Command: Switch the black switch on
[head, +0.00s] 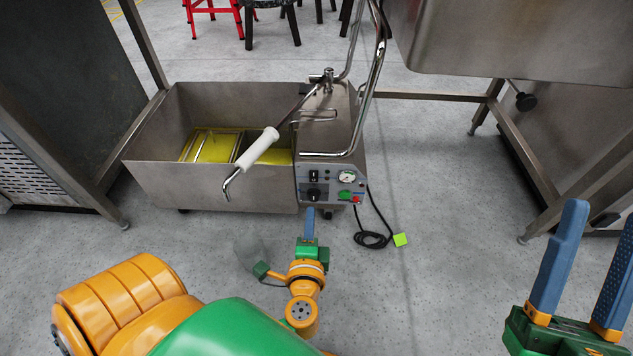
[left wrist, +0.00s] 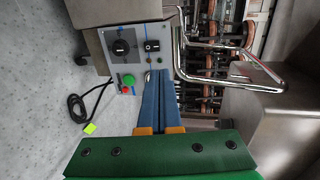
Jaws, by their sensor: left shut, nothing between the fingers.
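The black switch (head: 313,175) is a small black rocker on the grey control panel of the steel fryer-like machine. It also shows in the left wrist view (left wrist: 152,45), beside a black rotary knob (left wrist: 121,47). I cannot tell its on or off position. My left gripper (head: 309,211) is shut and empty, its blue fingers pointing at the panel from just below it in the head view. In the left wrist view the fingertips (left wrist: 163,73) appear close to the switch; contact is not visible. My right gripper (head: 602,215) is open and empty at the lower right.
The panel also carries a green button (left wrist: 130,79), a red button (left wrist: 127,90) and a gauge (head: 347,177). The machine's open basin (head: 210,186) has a white-handled rod (head: 258,149) across it. A black cable (head: 372,239) lies on the floor. Steel tables stand on both sides.

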